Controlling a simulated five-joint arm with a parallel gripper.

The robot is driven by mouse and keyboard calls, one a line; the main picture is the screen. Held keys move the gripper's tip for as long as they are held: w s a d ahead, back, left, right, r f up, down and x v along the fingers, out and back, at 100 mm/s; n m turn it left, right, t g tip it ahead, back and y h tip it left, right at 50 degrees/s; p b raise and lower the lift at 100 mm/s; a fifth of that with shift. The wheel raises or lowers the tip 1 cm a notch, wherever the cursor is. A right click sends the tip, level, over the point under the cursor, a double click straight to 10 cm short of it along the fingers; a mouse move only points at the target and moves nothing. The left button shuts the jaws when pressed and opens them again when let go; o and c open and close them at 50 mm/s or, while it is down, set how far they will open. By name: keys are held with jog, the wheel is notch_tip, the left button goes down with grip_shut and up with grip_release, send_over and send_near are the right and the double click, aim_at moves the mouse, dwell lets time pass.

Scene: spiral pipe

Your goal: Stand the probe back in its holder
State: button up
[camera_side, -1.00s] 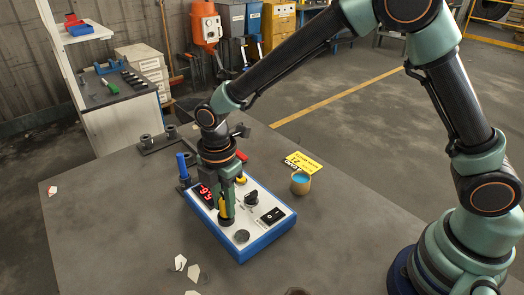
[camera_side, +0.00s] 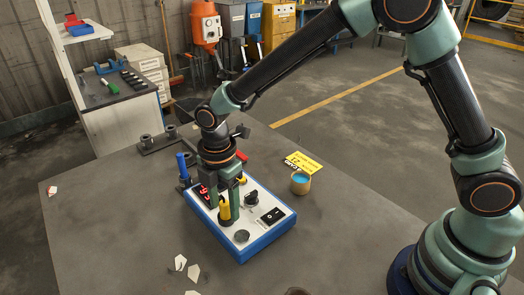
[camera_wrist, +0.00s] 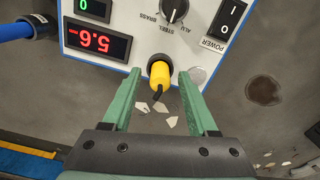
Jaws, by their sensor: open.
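The yellow probe (camera_side: 224,208) with a dark cable end stands upright on the instrument's panel, in a black round holder (camera_side: 226,222). In the wrist view the probe (camera_wrist: 160,75) sits with its lower end inside the black holder ring (camera_wrist: 158,57). My gripper (camera_side: 225,212) is low over the panel, around the probe. In the wrist view my gripper (camera_wrist: 160,78) is open, with one green finger on each side and visible gaps to the probe. The exact seating depth is hidden by the probe itself.
The blue-edged instrument (camera_side: 251,243) carries a knob (camera_side: 251,198), a power switch (camera_side: 272,216) and red digits (camera_wrist: 93,41). A blue-handled tool (camera_side: 183,164) stands behind left.

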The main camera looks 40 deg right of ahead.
aim_at(224, 202)
notch_tip(224, 202, up, 11)
jog(key=s+d+r+m+t, duration=0.2)
jog(key=s+d+m, duration=0.3)
jog(key=d+m, duration=0.5)
jog(key=s+d+r+m+t, duration=0.3)
jog(key=s+d+r+m, duration=0.2)
jog(key=d+m, duration=0.5)
jog(key=shift+s+d+m+t, duration=0.25)
jog(key=shift+d+m+t, duration=0.05)
jog(key=shift+d, duration=0.35)
